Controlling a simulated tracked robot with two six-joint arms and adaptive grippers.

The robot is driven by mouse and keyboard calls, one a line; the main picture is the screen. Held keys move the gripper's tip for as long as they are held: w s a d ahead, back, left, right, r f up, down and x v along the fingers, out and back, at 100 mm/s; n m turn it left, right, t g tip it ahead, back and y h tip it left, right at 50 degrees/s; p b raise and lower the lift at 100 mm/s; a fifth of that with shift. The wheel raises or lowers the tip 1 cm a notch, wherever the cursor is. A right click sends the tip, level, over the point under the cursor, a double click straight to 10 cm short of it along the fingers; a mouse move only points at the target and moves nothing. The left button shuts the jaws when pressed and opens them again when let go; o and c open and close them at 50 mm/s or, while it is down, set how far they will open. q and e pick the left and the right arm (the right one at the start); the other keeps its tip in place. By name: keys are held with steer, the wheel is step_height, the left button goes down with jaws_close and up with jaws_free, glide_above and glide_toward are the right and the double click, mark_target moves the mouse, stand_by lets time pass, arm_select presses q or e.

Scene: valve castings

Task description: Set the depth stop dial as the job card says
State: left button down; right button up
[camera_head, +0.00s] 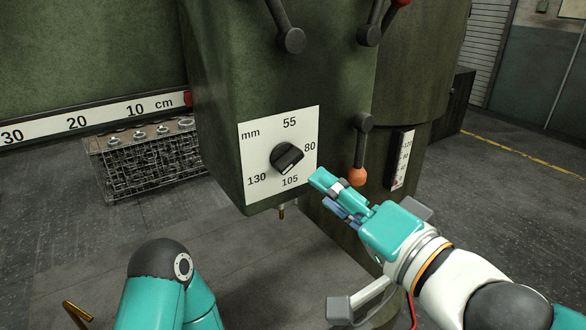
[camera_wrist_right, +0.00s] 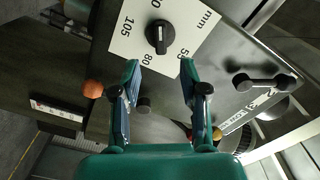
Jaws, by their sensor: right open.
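The depth stop dial is a black knob (camera_head: 286,158) on a white plate (camera_head: 252,150) marked mm, with 55, 80, 105 and 130 around it. The plate is on the front of a green machine head (camera_head: 225,75). The knob also shows in the right wrist view (camera_wrist_right: 159,38); I cannot tell surely which number its pointer end faces. My right gripper (camera_head: 326,190) is open and empty, to the lower right of the plate. In the wrist view its fingertips (camera_wrist_right: 160,70) stand apart, below the knob and not around it. My left gripper is out of view. No job card is readable.
A lever with an orange knob (camera_head: 358,176) hangs right of the plate, close to my right gripper. A small scale (camera_head: 402,160) is beside it. More levers (camera_head: 290,40) are above. A wire basket of castings (camera_head: 148,160) and a cm ruler (camera_head: 95,115) are left.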

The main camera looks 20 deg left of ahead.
mark_target(293, 165)
steer(key=x, duration=0.9)
steer(key=shift+w+a, duration=0.1)
steer(key=shift+c, duration=0.4)
steer(key=shift+f, duration=0.1)
jaws_close()
